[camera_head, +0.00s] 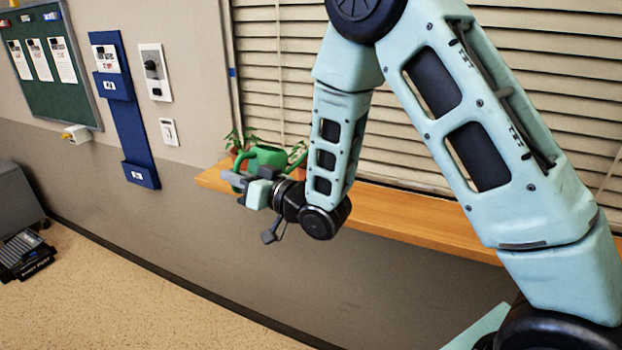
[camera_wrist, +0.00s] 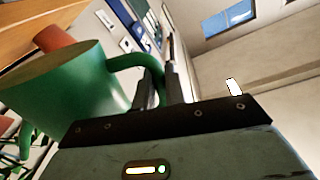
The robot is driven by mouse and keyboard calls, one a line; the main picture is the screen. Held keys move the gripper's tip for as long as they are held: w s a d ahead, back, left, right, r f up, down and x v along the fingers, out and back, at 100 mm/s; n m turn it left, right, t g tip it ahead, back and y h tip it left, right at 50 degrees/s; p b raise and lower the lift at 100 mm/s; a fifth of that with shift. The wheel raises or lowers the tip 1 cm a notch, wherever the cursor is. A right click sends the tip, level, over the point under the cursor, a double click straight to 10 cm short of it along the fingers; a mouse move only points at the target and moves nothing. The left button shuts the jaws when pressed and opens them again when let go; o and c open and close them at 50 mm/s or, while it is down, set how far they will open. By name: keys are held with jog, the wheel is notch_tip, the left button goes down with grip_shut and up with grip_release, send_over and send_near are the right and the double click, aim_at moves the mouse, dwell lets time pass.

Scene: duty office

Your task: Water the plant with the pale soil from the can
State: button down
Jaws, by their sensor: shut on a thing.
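The green watering can (camera_head: 268,156) is held at the window sill by my gripper (camera_head: 240,181). In the wrist view the fingers (camera_wrist: 163,85) are shut on the handle of the can (camera_wrist: 65,95), whose wide open top is tilted. One potted plant (camera_head: 237,141) stands left of the can, close behind it. Another plant (camera_head: 298,153) shows just right of the can, partly hidden by it and my arm. A terracotta pot (camera_wrist: 52,37) shows behind the can in the wrist view. The soil of either plant is hidden, so I cannot tell which is pale.
The wooden sill (camera_head: 400,212) runs along the blinds (camera_head: 280,60) and is clear to the right, partly behind my arm. A blue wall rack (camera_head: 124,110) and a green notice board (camera_head: 45,65) hang to the left. The floor below is open.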

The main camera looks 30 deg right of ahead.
jog(key=shift+r, duration=0.15)
jog(key=shift+r, duration=0.4)
jog(key=shift+r+m, duration=0.15)
jog(key=shift+m, duration=0.15)
dwell(3.3)
jog(key=shift+d+r, duration=0.1)
jog(key=shift+r, duration=0.2)
dwell(0.7)
notch_tip(320, 180, down, 3)
jog(key=b, duration=0.1)
jog(key=n+b, duration=0.1)
jog(key=b, duration=0.1)
jog(key=shift+d+f+n, duration=0.1)
jog(key=shift+f+n, duration=0.1)
jog(key=shift+n, duration=0.1)
notch_tip(320, 180, down, 4)
jog(key=n+b, duration=0.2)
jog(key=b, duration=0.1)
jog(key=n+g+b, duration=0.1)
jog(key=b, duration=0.1)
jog(key=shift+w+d+f, duration=0.15)
jog(key=shift+f, duration=0.1)
jog(key=shift+r, duration=0.1)
